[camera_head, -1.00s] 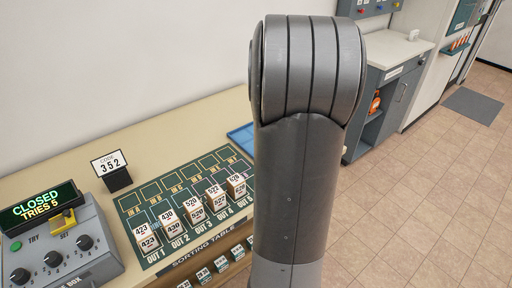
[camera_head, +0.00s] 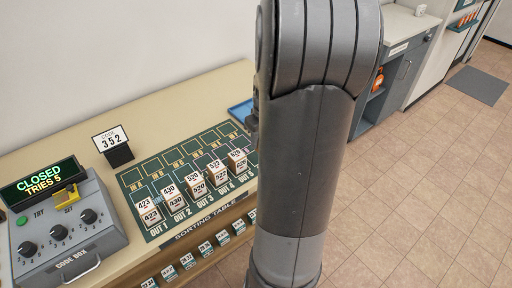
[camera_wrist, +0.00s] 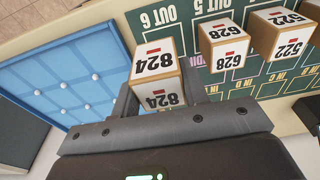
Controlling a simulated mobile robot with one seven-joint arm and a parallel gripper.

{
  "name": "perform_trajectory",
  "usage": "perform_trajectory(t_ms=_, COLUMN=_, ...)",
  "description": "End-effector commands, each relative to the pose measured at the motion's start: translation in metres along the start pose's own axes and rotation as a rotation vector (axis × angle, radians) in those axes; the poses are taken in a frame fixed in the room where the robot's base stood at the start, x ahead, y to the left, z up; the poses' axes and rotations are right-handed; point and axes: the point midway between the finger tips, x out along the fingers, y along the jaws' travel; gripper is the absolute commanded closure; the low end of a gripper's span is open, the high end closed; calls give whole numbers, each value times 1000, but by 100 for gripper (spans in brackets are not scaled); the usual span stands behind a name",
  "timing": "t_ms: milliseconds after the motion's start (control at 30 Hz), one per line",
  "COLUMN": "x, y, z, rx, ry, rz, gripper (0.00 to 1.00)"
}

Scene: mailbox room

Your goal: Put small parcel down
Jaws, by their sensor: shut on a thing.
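The small parcel (camera_wrist: 155,62), a white-faced cardboard box marked 824, is between the fingers of my gripper (camera_wrist: 158,95) in the wrist view. My gripper is shut on it. In the wrist view, the "OUT 6" label of the green sorting mat (camera_wrist: 190,12) shows just above the parcel. I cannot tell whether the parcel touches the mat. Parcels marked 628 (camera_wrist: 224,45) and 522 (camera_wrist: 288,35) stand to its right. In the head view my arm hides the parcel and most of the gripper.
A blue tray (camera_wrist: 50,68) lies left of the held parcel in the wrist view. In the head view, several parcels stand in a row along the OUT spaces. A code sign 352 (camera_head: 112,138) and a grey code box (camera_head: 70,235) are at the left of the table (camera_head: 190,110).

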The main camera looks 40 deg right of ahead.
Motion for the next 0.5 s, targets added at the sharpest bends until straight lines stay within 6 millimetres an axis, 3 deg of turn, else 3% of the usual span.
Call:
perform_trajectory(t_ms=167, x=12, y=-8, z=-15, rx=-1, ry=0, rz=0, gripper=84)
perform_trajectory(t_ms=500, x=52, y=-9, z=-11, rx=1, ry=0, rz=0, gripper=84)
